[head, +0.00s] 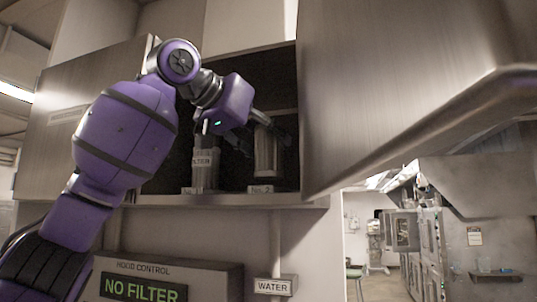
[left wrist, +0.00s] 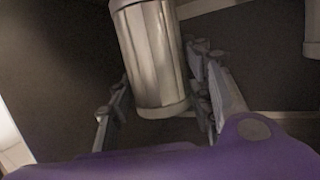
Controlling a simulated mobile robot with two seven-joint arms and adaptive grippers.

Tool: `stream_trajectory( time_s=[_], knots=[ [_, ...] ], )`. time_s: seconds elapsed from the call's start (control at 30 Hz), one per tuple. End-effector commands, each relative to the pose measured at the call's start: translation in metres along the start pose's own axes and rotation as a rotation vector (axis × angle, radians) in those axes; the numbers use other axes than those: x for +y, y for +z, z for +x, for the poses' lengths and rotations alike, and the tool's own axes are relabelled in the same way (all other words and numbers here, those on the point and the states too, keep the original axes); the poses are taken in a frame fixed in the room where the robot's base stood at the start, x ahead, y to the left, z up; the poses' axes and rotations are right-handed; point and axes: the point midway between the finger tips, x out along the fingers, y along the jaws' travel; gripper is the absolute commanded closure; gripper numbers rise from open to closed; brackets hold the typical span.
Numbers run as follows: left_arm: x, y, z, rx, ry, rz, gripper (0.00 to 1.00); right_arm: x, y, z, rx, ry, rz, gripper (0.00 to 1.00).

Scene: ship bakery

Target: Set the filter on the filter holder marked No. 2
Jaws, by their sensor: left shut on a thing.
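The filter, a ribbed grey metal cylinder (head: 265,158), stands upright in the open wall cabinet. My left gripper (head: 262,142) reaches in from the left and is shut on it, with one finger on each side. In the left wrist view the filter (left wrist: 153,62) sits between the fingers (left wrist: 160,105). The filter holder marked No. 2 (head: 261,188) is on the cabinet floor directly below the filter. I cannot tell whether the filter's lower end touches it. My right gripper is not in view.
Another cylinder (head: 203,166) with a label ending in "LTER" stands left of the filter. The cabinet's raised door panel (head: 400,70) is close on the right, and its left panel (head: 85,90) is behind my arm. Below are a "NO FILTER" display (head: 143,289) and a WATER label (head: 273,287).

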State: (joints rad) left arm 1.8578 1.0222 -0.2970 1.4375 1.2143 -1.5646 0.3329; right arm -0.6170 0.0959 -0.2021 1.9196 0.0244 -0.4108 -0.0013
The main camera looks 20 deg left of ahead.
Motion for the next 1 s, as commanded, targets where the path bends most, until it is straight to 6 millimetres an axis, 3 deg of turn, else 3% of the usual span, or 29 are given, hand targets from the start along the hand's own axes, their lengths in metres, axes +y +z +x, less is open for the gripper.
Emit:
stream_trajectory(
  time_s=[0.17, 0.63, 0.67, 0.8, 1.0],
  knots=[
    [-0.001, 0.025, 0.007, -0.001, -0.002, 0.001, 0.94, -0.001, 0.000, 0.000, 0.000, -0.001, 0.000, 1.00],
    [-0.002, 0.032, 0.013, 0.001, 0.000, 0.000, 0.94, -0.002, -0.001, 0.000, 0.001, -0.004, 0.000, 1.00],
    [-0.002, 0.032, 0.014, -0.001, 0.000, -0.001, 0.50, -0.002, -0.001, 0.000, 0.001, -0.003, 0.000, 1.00],
    [-0.002, 0.032, 0.014, -0.001, 0.000, 0.000, 0.35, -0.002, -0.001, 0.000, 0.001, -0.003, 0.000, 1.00],
    [-0.002, 0.032, 0.014, -0.001, 0.000, 0.000, 0.35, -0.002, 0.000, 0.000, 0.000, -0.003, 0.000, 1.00]
  ],
)
